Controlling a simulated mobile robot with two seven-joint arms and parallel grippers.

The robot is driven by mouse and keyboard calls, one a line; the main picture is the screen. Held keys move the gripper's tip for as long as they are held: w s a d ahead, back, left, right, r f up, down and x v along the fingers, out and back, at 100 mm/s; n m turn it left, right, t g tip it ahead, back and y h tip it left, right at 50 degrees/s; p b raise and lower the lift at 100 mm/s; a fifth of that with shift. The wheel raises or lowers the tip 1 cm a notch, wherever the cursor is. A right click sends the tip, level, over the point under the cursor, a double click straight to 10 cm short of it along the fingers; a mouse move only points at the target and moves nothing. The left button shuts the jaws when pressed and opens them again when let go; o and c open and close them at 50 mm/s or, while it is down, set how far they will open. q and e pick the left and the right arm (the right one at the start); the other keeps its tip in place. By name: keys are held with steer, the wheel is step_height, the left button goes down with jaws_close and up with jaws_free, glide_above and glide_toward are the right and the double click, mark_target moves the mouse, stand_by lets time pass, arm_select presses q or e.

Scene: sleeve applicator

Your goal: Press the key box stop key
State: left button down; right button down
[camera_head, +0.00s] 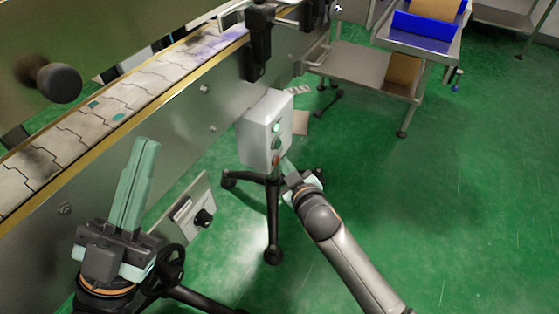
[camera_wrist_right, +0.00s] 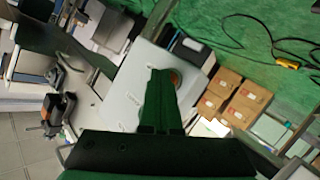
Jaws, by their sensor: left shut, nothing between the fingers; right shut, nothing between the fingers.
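The key box (camera_head: 260,135) is a light grey box on a black tripod stand. Its front has a lit green key (camera_head: 276,127) on top, a dark key in the middle and a red key (camera_head: 276,159) at the bottom. My right gripper (camera_head: 287,165) is shut and empty, its fingertips close to the red key; I cannot tell whether they touch. In the right wrist view the shut fingers (camera_wrist_right: 159,75) lie in front of the pale box (camera_wrist_right: 135,95), with an orange-red round key (camera_wrist_right: 175,77) partly hidden beside the tips. My left gripper (camera_head: 145,150) is shut and empty, pointing up.
A conveyor (camera_head: 120,98) with a metal side runs along the left behind the box. A small panel with a black knob (camera_head: 203,218) and a dark handwheel (camera_head: 168,262) are near my left gripper. A metal cart (camera_head: 365,75) stands at the back. Green floor is clear at right.

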steer(key=shift+s+d+r, duration=0.1)
steer(key=shift+s+d+p, duration=0.4)
steer(key=shift+d+p, duration=0.2)
steer(key=shift+p, duration=0.05)
steer(key=s+d+p, duration=0.1)
steer(key=d, duration=0.1)
steer(key=s+d+p, duration=0.1)
steer(key=d, duration=0.1)
steer(key=shift+s+p, duration=0.35)
steer(key=shift+s, duration=0.05)
stand_by(0.8)
